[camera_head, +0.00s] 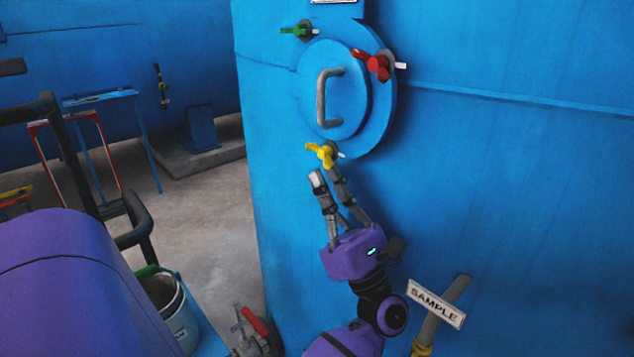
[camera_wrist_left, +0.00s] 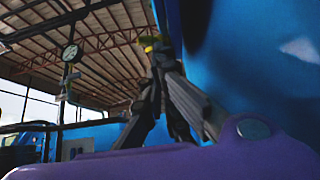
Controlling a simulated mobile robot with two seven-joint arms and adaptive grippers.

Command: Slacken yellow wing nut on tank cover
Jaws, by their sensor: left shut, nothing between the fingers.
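The yellow wing nut (camera_head: 321,153) sits at the lower edge of the round blue tank cover (camera_head: 345,85), on a bolt with a pale end. A small yellow patch of it shows beyond the fingers in the left wrist view (camera_wrist_left: 148,48). My left gripper (camera_head: 327,177) points up from below with its fingertips just under the wing nut. It is shut with nothing held. I cannot tell whether a fingertip touches the nut. The fingers also show in the left wrist view (camera_wrist_left: 165,75). My right gripper is not in view.
A green wing nut (camera_head: 297,30) and a red one (camera_head: 375,65) sit at the cover's upper edge. A grey handle (camera_head: 322,98) stands out from the cover. A SAMPLE sign (camera_head: 436,303) on a pipe is at lower right. A bucket (camera_head: 180,322) stands at lower left.

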